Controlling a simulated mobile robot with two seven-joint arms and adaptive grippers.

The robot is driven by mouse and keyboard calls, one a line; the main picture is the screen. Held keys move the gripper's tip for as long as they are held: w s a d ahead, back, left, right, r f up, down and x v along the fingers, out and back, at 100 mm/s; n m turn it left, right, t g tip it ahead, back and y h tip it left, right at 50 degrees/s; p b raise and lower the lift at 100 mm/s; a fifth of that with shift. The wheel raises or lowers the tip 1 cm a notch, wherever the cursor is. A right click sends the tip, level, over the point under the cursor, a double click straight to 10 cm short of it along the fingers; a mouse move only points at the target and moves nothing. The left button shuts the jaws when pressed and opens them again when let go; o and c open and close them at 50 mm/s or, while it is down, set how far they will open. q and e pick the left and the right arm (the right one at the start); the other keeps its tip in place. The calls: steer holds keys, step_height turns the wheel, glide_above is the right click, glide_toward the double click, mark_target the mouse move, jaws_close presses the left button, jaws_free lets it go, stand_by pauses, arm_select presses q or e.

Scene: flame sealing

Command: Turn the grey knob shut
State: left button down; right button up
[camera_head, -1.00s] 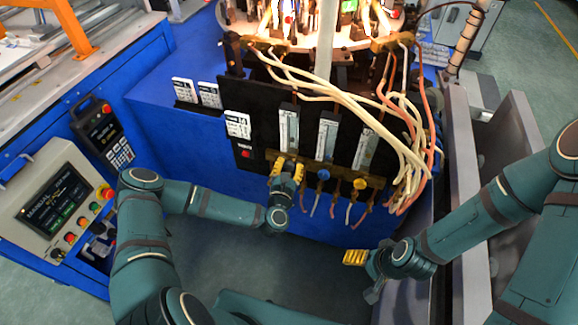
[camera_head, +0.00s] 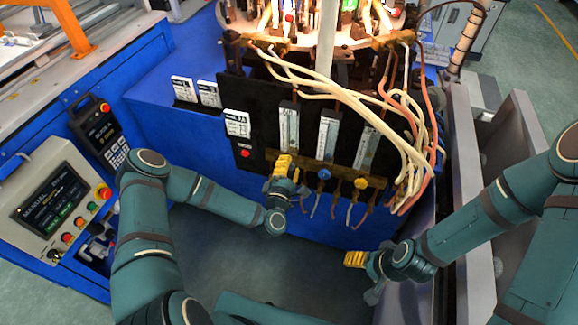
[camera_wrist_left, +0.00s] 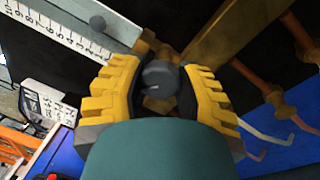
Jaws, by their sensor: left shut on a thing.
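The grey knob (camera_wrist_left: 160,78) shows in the left wrist view, between the yellow fingers of my left gripper (camera_wrist_left: 158,92). The fingers are shut on it from both sides. A short mark shows on the knob's face. In the head view my left gripper (camera_head: 284,167) is at the left end of the brass bar below the flow tubes, and its fingers hide the knob. My right gripper (camera_head: 355,259) hangs in free space at the lower right, away from the panel; its finger gap cannot be made out.
A blue knob (camera_head: 323,174) and a yellow knob (camera_head: 361,183) sit to the right on the same brass bar (camera_head: 342,176). Pale hoses (camera_head: 350,97) loop over the panel's right side. Lit burners (camera_head: 290,18) stand above. The floor in front is clear.

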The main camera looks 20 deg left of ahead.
arm_select(q)
steer(key=m+h, duration=0.1)
steer(key=m, duration=0.8)
steer(key=shift+m+h+b, duration=0.3)
steer(key=shift+b, duration=0.1)
steer(key=c, duration=0.6)
jaws_free()
steer(key=shift+o, duration=0.2)
steer(key=s+f, duration=0.1)
steer(key=s, duration=1)
steer(key=shift+s+a, duration=0.35)
steer(key=shift+s, duration=0.05)
